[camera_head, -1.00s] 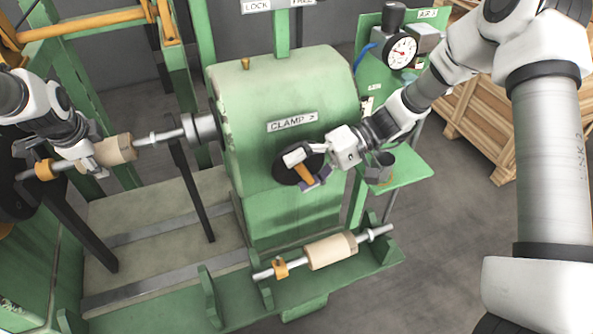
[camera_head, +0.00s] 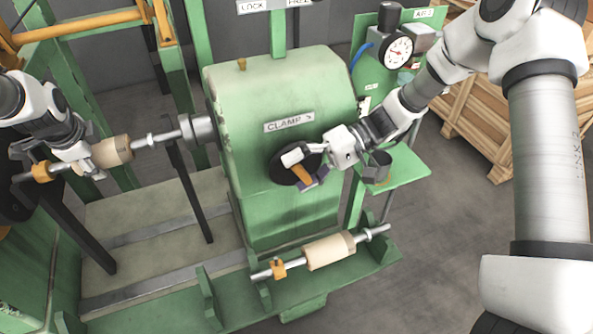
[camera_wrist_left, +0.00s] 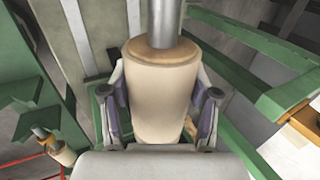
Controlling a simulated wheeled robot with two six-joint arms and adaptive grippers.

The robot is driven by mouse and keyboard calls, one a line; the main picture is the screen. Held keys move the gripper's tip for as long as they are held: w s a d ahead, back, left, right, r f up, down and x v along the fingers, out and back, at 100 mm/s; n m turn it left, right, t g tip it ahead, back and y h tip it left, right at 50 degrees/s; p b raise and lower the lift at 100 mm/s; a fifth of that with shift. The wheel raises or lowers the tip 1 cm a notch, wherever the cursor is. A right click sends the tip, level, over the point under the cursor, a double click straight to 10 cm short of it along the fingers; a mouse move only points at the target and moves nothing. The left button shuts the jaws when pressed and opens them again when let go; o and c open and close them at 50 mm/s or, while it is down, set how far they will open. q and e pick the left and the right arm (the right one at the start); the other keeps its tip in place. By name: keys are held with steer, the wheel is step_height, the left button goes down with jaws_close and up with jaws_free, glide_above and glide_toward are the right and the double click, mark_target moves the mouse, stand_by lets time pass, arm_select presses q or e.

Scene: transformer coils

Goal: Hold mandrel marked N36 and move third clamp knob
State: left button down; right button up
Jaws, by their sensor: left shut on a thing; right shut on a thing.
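A mandrel with a tan wooden roll (camera_head: 112,151) on a steel shaft lies level between the dark left support and the grey chuck (camera_head: 199,129) of the green headstock. My left gripper (camera_head: 88,166) is shut on this roll. The left wrist view shows the roll (camera_wrist_left: 160,95) with a finger on each side. No N36 marking is legible. The clamp knob (camera_head: 284,167) is a dark disc with an orange handle (camera_head: 302,173) under the CLAMP label (camera_head: 289,123). My right gripper (camera_head: 305,168) is shut on the orange handle, partly hiding the knob.
A second mandrel (camera_head: 329,251) rests on the green cradle at the front. A pressure gauge (camera_head: 398,53) and a green shelf (camera_head: 405,172) with a dark cup stand right of the headstock. A wooden crate (camera_head: 470,125) is behind.

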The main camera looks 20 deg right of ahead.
steer(key=shift+w+r, duration=0.15)
steer(key=shift+r, duration=0.15)
steer(key=o, duration=1)
steer(key=shift+d+f, duration=0.1)
steer(key=v, duration=1.2)
steer(key=shift+f, duration=0.1)
